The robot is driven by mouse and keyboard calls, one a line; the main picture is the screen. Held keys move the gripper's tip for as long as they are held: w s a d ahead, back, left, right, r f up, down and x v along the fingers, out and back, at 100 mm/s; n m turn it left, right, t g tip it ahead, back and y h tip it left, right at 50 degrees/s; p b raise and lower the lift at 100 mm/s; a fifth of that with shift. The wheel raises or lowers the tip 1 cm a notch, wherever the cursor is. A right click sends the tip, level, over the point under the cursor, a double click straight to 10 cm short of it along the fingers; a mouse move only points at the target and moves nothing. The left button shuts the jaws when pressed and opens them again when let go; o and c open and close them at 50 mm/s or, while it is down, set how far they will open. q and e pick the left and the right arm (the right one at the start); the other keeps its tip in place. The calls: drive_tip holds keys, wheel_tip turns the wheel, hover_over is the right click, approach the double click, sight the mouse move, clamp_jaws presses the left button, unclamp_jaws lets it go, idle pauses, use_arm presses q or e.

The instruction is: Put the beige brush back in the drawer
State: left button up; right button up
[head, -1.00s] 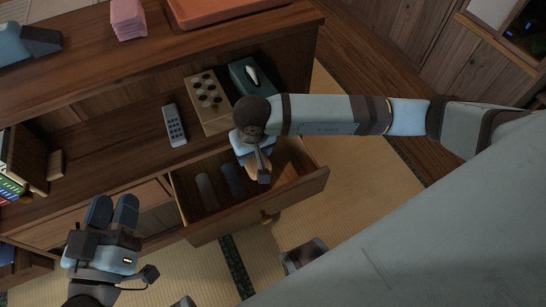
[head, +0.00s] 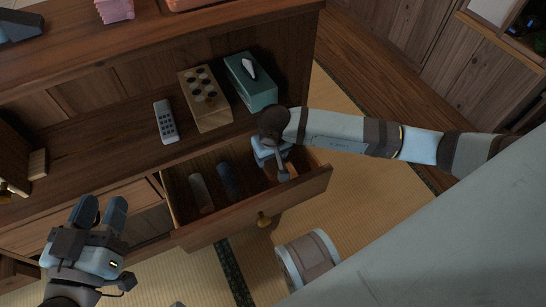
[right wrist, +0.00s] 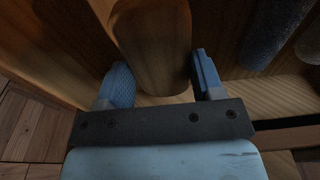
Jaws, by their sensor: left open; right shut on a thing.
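The drawer (head: 245,214) stands open below the shelf. My right gripper (head: 283,165) is inside its right end, pointing down. In the right wrist view my right gripper (right wrist: 162,78) has its two blue fingers on either side of a rounded, tan wooden piece, the beige brush (right wrist: 155,45), and is shut on it. In the head view the brush is mostly hidden by the gripper. A grey roll-shaped thing (head: 201,193) and a dark blue one (head: 229,180) lie in the drawer to the left. My left gripper (head: 101,213) is open and empty, left of the drawer.
On the shelf above the drawer are a grey remote (head: 165,121), a wooden box with dark round pieces (head: 204,100) and a teal tissue box (head: 250,82). A drum-shaped thing (head: 307,259) stands on the tatami in front of the drawer.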

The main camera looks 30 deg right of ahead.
drive_tip(key=shift+w+d+f+b, duration=0.1)
drive_tip(key=shift+d+f+b, duration=0.25)
drive_tip(key=shift+d+f, duration=0.15)
drive_tip(key=shift+a+f, duration=0.1)
drive_tip(key=shift+f, duration=0.1)
drive_tip(key=shift+r, duration=0.1)
drive_tip(key=o, duration=0.4)
drive_tip(key=shift+f, duration=0.2)
drive_tip(key=o, duration=0.5)
drive_tip(key=shift+c, duration=0.2)
use_arm(q)
drive_tip(key=shift+w+a+r+m+t, duration=0.1)
drive_tip(key=shift+w+a+m+t, duration=0.25)
drive_tip(key=shift+m, duration=0.25)
drive_tip(key=shift+d, duration=0.1)
